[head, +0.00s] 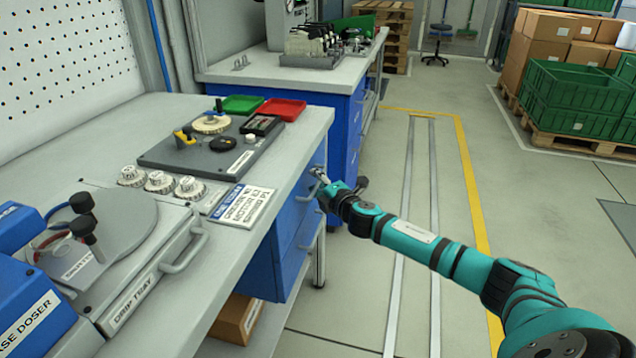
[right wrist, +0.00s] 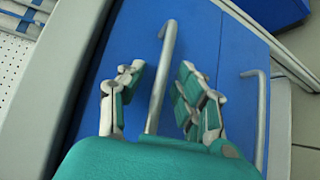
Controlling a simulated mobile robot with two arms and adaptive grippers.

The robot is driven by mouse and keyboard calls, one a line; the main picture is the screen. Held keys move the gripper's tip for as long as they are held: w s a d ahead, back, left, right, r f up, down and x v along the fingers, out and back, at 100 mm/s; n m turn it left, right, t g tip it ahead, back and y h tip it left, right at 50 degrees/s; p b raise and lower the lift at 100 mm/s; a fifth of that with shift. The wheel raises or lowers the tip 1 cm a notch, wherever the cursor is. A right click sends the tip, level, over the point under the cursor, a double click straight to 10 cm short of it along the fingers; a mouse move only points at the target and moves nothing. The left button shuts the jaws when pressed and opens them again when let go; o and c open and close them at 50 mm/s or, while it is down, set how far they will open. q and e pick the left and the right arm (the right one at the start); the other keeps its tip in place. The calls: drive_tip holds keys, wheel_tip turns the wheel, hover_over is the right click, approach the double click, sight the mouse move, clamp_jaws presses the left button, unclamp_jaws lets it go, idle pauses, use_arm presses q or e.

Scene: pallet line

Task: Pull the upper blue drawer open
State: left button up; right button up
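The upper blue drawer (head: 294,208) is in the end of the near workbench, in the head view. Its front looks flush with the cabinet, so it appears shut. Its grey bar handle (right wrist: 165,75) shows in the right wrist view, between the fingers of my right gripper (right wrist: 161,78). The fingers are open, one on each side of the bar, with gaps visible on both sides. In the head view my right gripper (head: 323,180) is at the upper part of the drawer front, and its fingertips are small there. My left gripper is not in view.
A lower drawer handle (right wrist: 262,115) lies to the right in the right wrist view. The benchtop holds a drip tray (head: 135,285), a dark board with parts (head: 190,150), and green and red trays (head: 280,109).

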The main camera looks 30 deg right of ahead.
drive_tip(key=c, duration=0.7)
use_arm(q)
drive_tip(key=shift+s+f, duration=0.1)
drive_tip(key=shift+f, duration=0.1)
